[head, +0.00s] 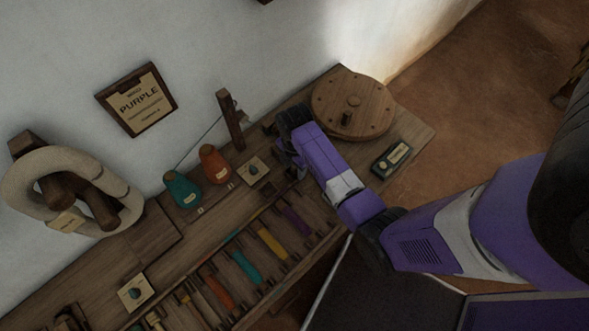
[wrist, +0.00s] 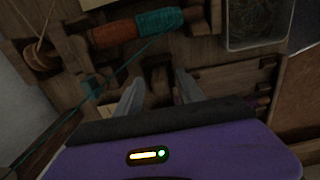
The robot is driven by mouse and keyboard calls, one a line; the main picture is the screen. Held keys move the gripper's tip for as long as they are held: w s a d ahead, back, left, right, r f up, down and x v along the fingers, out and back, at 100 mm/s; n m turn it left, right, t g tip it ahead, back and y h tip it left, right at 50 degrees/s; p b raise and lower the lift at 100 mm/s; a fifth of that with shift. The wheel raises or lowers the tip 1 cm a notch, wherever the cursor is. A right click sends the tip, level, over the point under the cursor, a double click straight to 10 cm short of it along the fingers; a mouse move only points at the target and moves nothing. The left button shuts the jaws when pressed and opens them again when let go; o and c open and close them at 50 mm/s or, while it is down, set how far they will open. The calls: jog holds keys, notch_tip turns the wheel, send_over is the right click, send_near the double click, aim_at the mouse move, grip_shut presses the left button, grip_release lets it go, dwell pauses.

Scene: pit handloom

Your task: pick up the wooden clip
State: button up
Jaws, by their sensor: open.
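My gripper (head: 287,150) is over the wooden bench, beside the round wooden disc, in the head view; its fingertips are hard to make out there. In the wrist view my gripper (wrist: 160,82) has its two grey fingers apart with nothing held between them. A small brown wooden piece (wrist: 160,78) shows beyond and between the fingers. It may be the wooden clip, but the picture is too dark to be sure, and I cannot tell its distance from the fingers. In the head view my arm hides that spot.
The wooden bench (head: 414,128) runs along the wall. The round wooden disc (head: 372,98) is at its far end. A teal cone (head: 182,190) and an orange cone (head: 214,166) stand at the wall. A wooden post (head: 230,120) rises nearby. A teal thread (wrist: 125,70) crosses left of the fingers.

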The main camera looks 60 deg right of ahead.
grip_shut()
dwell(0.4)
